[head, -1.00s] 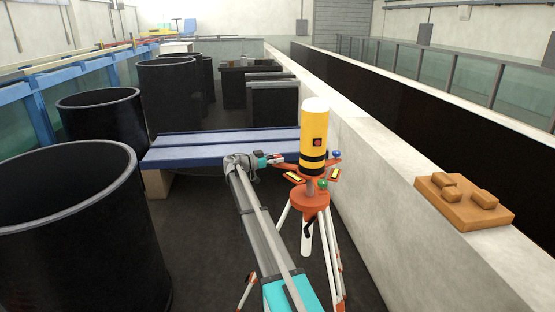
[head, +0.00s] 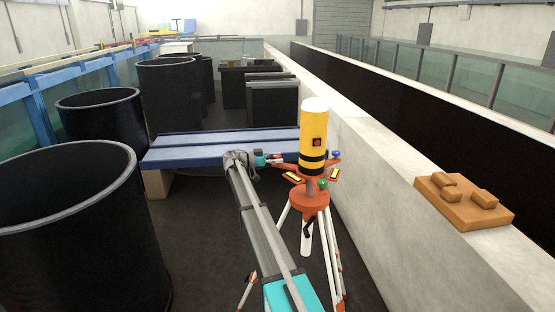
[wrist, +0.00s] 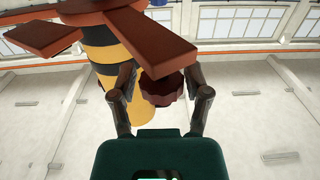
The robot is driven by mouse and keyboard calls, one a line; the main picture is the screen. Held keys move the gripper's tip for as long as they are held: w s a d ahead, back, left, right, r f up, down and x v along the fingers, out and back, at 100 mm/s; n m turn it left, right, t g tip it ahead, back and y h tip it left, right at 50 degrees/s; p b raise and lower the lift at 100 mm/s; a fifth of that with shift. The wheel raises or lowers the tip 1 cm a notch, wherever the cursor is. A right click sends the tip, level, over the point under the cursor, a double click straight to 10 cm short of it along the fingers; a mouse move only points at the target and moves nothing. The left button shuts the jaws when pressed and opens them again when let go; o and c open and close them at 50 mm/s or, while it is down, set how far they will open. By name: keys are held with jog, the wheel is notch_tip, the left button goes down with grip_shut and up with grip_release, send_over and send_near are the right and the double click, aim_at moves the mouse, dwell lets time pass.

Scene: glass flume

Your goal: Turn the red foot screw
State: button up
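The red foot screw (wrist: 162,90) is a dark red scalloped knob under one flat arm of the instrument base in the wrist view. In the head view the red screw (head: 277,157) is small, at the left side of the base. My gripper (wrist: 162,72) has one finger on each side of the knob. Its fingers stand apart, with a narrow gap showing at the left; contact at the right is unclear. In the head view my gripper (head: 265,160) reaches the base from the left. A yellow instrument (head: 313,130) with black bands stands upright on the orange base.
A blue knob (head: 336,154) and a green knob (head: 322,184) sit on other base arms. White tripod legs (head: 306,235) stand below. A concrete wall (head: 375,190) runs close on the right, with an orange block (head: 463,213) on top. Black tubs (head: 75,240) stand left.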

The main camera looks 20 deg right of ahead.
jog(key=shift+o, duration=0.7)
jog(key=shift+a, duration=0.1)
jog(key=shift+w, duration=0.1)
jog(key=v, duration=1.2)
